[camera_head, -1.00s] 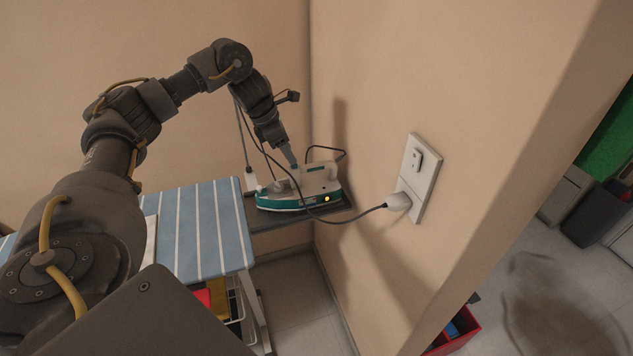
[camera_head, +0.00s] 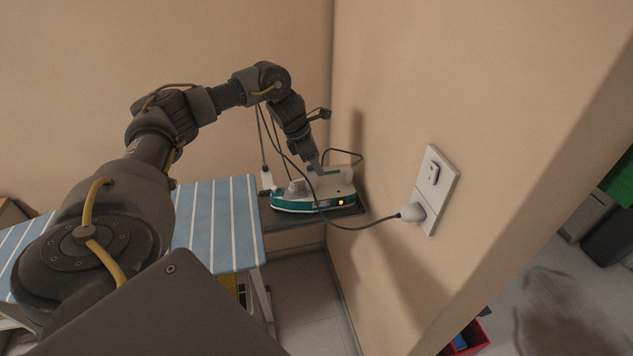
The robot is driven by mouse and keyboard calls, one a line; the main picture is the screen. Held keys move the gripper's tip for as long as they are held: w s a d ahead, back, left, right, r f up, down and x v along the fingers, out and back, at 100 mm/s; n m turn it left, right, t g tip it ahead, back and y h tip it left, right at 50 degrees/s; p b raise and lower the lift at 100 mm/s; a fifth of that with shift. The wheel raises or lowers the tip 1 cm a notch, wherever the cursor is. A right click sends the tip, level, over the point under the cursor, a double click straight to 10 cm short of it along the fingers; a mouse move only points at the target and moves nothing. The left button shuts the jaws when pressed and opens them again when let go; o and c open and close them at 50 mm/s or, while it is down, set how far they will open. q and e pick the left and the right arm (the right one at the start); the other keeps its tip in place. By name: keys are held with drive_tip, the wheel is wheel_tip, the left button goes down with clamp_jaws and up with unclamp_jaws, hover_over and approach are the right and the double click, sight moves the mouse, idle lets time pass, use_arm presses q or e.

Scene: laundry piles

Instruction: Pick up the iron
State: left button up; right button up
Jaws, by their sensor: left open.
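The iron (camera_head: 290,202), white and teal with a lit orange lamp at its heel, rests flat on a dark iron rest (camera_head: 290,219) at the end of the ironing board. My left arm reaches over from the left. My left gripper (camera_head: 318,168) is open, pointing down at the top of the iron by its handle; whether the fingers straddle or touch the handle I cannot tell. The iron's cord runs to a plug (camera_head: 411,212) in the wall socket. My right gripper is out of view.
The blue striped ironing board (camera_head: 220,220) lies left of the iron. The wall with the socket plate (camera_head: 436,190) stands close on the iron's right. A dark cord loops near the gripper. A red crate (camera_head: 468,340) sits on the floor at the lower right.

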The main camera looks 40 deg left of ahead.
sight(323, 167)
use_arm(q)
drive_tip(key=p+x, duration=0.1)
drive_tip(key=x, duration=0.2)
drive_tip(key=shift+w+d+f+p, duration=0.2)
drive_tip(key=shift+w+f+p, duration=0.1)
drive_tip(key=shift+w+p, duration=0.05)
drive_tip(key=shift+w+f, duration=0.1)
drive_tip(key=shift+f, duration=0.25)
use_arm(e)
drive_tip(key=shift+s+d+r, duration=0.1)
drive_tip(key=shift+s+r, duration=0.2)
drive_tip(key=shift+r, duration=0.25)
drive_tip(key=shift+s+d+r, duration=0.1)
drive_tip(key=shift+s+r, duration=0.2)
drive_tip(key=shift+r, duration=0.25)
use_arm(q)
clamp_jaws()
drive_tip(key=shift+w+r, duration=0.1)
drive_tip(key=shift+r, duration=0.05)
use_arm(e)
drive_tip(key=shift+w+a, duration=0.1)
